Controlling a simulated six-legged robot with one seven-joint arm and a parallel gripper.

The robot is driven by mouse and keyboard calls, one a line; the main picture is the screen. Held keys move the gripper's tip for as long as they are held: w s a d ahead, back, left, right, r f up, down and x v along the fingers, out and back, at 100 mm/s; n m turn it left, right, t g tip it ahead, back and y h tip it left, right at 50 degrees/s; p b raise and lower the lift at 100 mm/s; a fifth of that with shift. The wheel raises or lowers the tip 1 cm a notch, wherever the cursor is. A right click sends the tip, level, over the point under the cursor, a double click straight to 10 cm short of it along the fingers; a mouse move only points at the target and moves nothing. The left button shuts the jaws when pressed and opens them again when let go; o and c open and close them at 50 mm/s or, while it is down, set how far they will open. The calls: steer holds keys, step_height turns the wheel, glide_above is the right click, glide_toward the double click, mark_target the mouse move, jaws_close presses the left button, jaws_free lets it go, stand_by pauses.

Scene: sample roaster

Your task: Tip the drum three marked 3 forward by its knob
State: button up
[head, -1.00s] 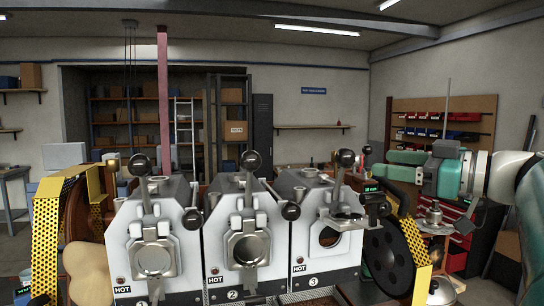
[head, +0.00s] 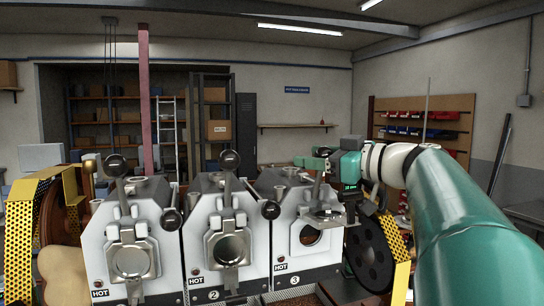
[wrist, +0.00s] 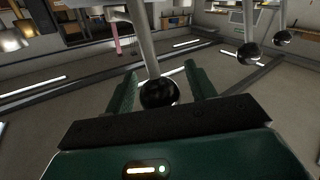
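Drum three (head: 335,262), a white housing marked 3, is the rightmost of three drums in the head view. Its front flap (head: 322,216) is swung up, and the round opening (head: 310,235) shows below it. A lever rises from it to a black ball knob, which my green gripper (head: 318,163) largely covers in the head view. In the wrist view the black knob (wrist: 159,92) on its pale lever sits between my two green fingers (wrist: 162,88). Narrow gaps show on both sides, so the gripper is open around it.
Drum two's knob (head: 230,160) and drum one's knob (head: 117,165) stand upright to the left. Drum two's side handle (head: 271,209) sticks out near drum three. A dark perforated disc (head: 370,255) and a yellow guard (head: 401,284) stand at the right. HOT labels mark the fronts.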

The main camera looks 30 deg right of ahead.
jaws_close()
steer(key=shift+s+a+f, duration=0.1)
steer(key=shift+s+a, duration=0.1)
steer(key=shift+s, duration=0.45)
steer(key=s+a+f+n+t+y, duration=0.2)
steer(key=s+f, duration=0.5)
steer(key=s, duration=0.5)
steer(key=shift+s+a+f+n+t, duration=0.25)
steer(key=shift+a+n+t, duration=0.3)
steer(key=shift+a, duration=0.3)
